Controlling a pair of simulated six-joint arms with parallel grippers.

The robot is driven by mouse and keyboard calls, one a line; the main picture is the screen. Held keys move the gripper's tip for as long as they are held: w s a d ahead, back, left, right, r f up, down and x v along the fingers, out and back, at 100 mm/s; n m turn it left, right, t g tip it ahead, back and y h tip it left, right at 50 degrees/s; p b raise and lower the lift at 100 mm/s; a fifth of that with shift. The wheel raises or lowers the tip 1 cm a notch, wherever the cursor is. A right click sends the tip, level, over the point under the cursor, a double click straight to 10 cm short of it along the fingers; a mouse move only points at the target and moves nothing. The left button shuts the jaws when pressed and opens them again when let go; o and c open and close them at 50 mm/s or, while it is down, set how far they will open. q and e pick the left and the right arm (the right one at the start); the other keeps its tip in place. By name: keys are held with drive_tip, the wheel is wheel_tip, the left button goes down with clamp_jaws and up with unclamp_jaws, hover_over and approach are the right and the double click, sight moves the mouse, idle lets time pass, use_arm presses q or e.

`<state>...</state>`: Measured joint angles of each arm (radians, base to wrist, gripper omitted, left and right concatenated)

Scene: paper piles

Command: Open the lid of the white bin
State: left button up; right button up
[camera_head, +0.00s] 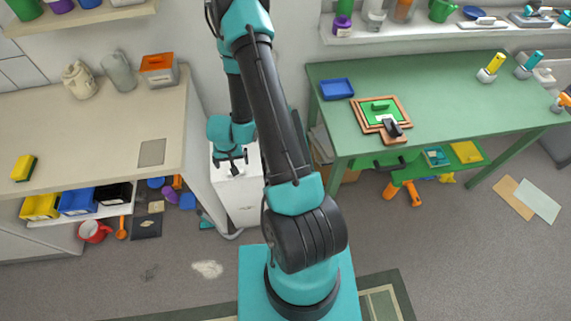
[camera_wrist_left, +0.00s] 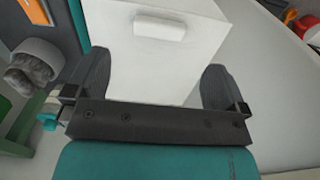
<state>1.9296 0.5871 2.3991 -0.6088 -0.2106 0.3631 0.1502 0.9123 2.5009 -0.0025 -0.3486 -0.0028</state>
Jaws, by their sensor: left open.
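The white bin (camera_head: 238,200) stands on the floor between the beige counter and the green table in the head view. My left gripper (camera_head: 233,163) is just above its top, and my arm hides part of the bin's right side. In the left wrist view, the bin (camera_wrist_left: 165,65) shows beyond the fingers, with a small white block-like handle (camera_wrist_left: 160,25) on it. The left gripper (camera_wrist_left: 158,85) is open and empty; the handle lies beyond the fingertips, apart from them. The lid seam cannot be made out. My right gripper is in neither view.
The beige counter (camera_head: 100,130) stands close on the bin's left. The green table (camera_head: 450,95) with a framed board (camera_head: 382,113) is on the right. Several items lie on the floor by the counter, including a red mug (camera_head: 94,231).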

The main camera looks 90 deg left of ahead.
use_arm(q)
drive_tip(key=shift+f, duration=4)
drive_tip(key=c, duration=0.9)
drive_tip(key=shift+c, duration=0.2)
drive_tip(key=shift+w+r, duration=0.1)
drive_tip(key=shift+r, duration=0.05)
